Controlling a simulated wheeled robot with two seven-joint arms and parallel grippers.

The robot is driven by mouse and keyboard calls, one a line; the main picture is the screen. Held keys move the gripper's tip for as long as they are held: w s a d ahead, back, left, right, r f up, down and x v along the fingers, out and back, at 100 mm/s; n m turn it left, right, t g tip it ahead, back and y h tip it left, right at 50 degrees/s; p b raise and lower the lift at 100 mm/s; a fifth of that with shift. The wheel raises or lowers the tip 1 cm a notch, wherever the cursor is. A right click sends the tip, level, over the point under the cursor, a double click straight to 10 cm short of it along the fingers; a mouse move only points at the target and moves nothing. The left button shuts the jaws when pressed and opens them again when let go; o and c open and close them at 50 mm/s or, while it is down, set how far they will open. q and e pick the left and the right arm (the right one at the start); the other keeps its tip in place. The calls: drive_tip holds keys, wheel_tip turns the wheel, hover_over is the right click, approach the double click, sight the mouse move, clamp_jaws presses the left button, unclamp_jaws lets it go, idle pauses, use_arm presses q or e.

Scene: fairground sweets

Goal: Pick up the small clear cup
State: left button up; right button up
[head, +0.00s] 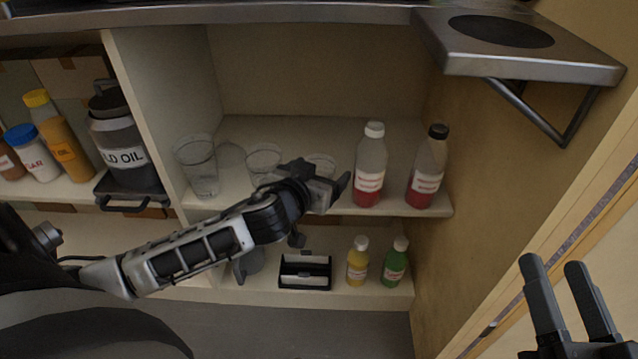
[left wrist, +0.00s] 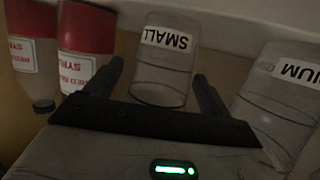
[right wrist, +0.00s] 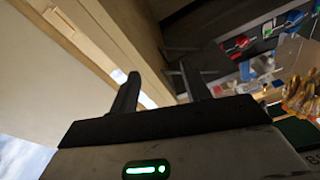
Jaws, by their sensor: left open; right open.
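The small clear cup (left wrist: 165,68), labelled SMALL, shows in the left wrist view between the two fingers of my left gripper (left wrist: 160,85). In the head view the cup (head: 321,163) stands on the upper shelf, partly hidden behind my left gripper (head: 335,190). My left gripper is open and points at the cup; I cannot tell whether its fingers touch it. My right gripper (head: 568,275) is open and empty at the lower right, outside the shelves.
A medium clear cup (left wrist: 285,95) and a larger clear cup (head: 197,165) stand left on the shelf (head: 290,130). Two red syrup bottles (head: 369,165) (head: 428,168) stand right. Below are a black holder (head: 305,272) and yellow (head: 357,262) and green (head: 395,262) bottles.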

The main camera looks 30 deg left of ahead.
use_arm(q)
drive_tip(key=c, duration=1)
drive_tip(key=shift+c, duration=0.2)
drive_tip(key=shift+r, duration=0.15)
